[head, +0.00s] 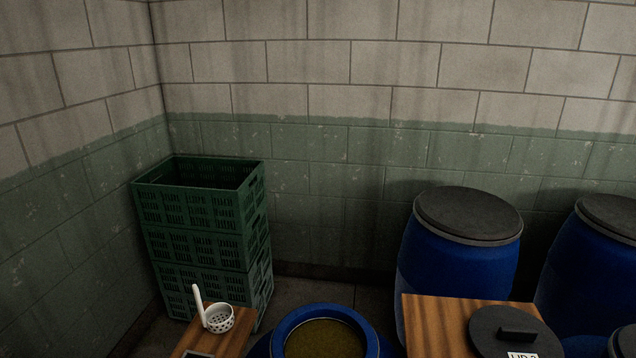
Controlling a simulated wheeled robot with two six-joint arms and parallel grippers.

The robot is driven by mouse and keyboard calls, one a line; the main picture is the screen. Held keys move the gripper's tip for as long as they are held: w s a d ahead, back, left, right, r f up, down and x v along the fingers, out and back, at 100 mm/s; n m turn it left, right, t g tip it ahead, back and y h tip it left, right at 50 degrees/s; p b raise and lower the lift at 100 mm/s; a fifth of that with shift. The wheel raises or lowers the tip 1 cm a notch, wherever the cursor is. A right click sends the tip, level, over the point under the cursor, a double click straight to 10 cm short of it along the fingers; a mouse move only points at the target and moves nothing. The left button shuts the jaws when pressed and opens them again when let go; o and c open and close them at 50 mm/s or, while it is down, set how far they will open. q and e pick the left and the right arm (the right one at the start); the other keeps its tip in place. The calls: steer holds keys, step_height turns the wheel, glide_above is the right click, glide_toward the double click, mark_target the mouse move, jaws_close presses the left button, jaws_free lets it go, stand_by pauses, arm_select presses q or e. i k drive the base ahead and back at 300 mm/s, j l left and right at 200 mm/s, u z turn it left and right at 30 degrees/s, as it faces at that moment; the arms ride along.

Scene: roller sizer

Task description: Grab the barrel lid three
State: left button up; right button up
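A dark round lid (490,331) with a raised bar handle lies on a wooden top (440,318) at the bottom right of the head view. A white label at its front edge reads "LID" and a number that looks like 3, but the label is cut off by the frame. An open blue barrel (283,330) with yellow-brown contents stands left of that wooden top. Neither of my grippers shows in this view.
Two closed blue barrels, one (455,272) behind the wooden top and one (577,283) at the right, stand near the wall. Stacked green crates (208,238) fill the left corner. A white perforated ladle (219,319) sits on a smaller wooden surface (232,340).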

mark_target(496, 331)
steer(key=z, duration=1.25)
steer(key=k+l, duration=0.1)
steer(key=l, duration=0.35)
steer(key=j+z, duration=0.05)
